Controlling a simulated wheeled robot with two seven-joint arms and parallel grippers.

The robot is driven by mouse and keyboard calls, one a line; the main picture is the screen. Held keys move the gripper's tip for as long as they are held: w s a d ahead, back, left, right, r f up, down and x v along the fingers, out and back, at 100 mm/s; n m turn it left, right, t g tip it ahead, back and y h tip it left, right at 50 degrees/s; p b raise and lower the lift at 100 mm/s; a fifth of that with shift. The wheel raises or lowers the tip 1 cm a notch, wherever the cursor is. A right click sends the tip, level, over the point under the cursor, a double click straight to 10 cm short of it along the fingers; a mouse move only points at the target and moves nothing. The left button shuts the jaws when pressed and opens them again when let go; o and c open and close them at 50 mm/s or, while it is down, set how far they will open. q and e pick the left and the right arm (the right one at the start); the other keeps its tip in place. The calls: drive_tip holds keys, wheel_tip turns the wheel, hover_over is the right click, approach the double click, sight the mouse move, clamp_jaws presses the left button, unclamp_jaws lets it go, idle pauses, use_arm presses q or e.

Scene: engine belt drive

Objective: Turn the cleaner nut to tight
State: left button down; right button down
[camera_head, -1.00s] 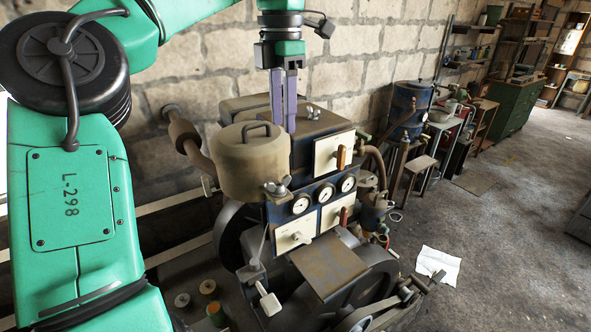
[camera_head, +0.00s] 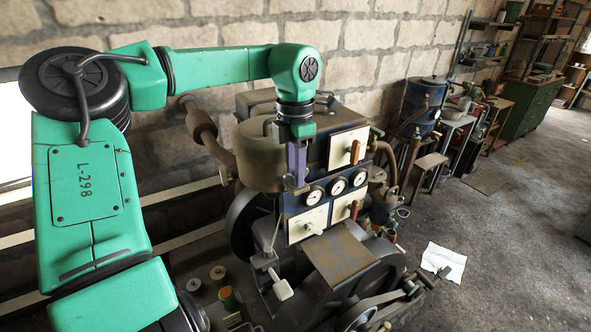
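The cleaner is a tan round canister (camera_head: 258,157) on the left side of the engine block, partly hidden behind my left arm. A grey wing nut (camera_head: 292,186), likely the cleaner nut, sits low at the canister's front right side. My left gripper (camera_head: 297,180) points down with its purple fingers right at this nut. The fingertips overlap the nut in the picture. I cannot tell whether they grip it or how far apart they are. My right gripper is out of view.
Several gauges (camera_head: 338,186) and cream panels with red-brown handles are on the engine front, close right of the gripper. A flat plate (camera_head: 340,254) juts out below. A blue drum (camera_head: 424,105) stands behind on the right. The floor at right is mostly clear.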

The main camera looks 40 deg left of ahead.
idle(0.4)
use_arm(q)
drive_tip(key=m, duration=0.4)
drive_tip(key=shift+f+m, duration=0.1)
drive_tip(key=shift+m, duration=0.2)
drive_tip(key=m, duration=0.4)
drive_tip(key=shift+m, duration=0.3)
drive_tip(key=m, duration=0.4)
drive_tip(key=shift+f+m, duration=0.15)
drive_tip(key=shift+m, duration=2.25)
drive_tip(key=c, duration=0.9)
unclamp_jaws()
drive_tip(key=shift+w+d, duration=0.1)
drive_tip(key=shift+d, duration=0.05)
